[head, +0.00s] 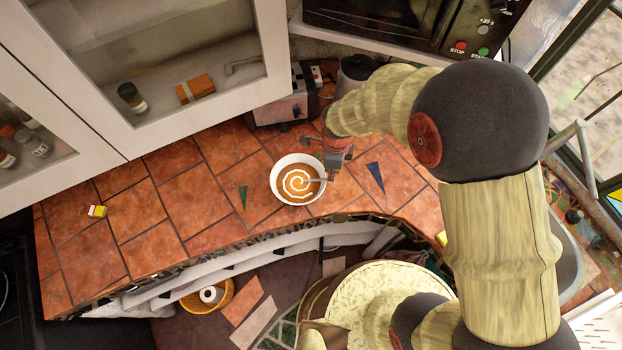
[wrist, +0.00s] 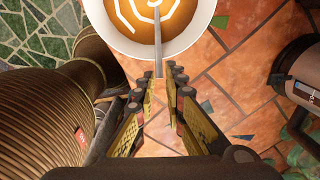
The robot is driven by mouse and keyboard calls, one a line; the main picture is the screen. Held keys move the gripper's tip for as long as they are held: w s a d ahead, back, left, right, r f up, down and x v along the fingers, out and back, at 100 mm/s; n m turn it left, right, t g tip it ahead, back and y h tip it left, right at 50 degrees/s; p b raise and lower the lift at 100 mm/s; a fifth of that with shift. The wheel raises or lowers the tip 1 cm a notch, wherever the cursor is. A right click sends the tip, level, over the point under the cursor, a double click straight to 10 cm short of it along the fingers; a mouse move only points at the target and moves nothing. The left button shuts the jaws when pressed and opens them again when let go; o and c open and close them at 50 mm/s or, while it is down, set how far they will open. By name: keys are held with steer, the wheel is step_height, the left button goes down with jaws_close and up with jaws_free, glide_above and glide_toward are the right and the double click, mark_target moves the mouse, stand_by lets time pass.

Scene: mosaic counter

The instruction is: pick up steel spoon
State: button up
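The steel spoon (head: 317,180) rests in a white bowl (head: 275,183) of orange soup with a white spiral, on the tiled counter. In the wrist view the spoon (wrist: 158,42) has its handle pointing out over the rim of the bowl (wrist: 113,35) toward my gripper (wrist: 158,77). My gripper is open, with a gap between its fingers. The handle end lies at the gap between the fingertips; I cannot tell whether either finger touches it. In the head view my gripper (head: 338,160) is just right of the bowl, and its fingers are partly hidden.
A toaster (head: 280,108) stands behind the bowl against the wall. The counter (head: 185,195) left of the bowl is mostly clear.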

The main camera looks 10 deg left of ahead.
mark_target(313, 180)
step_height(313, 180, down, 4)
steer(key=shift+r, duration=0.25)
jaws_close()
stand_by(0.3)
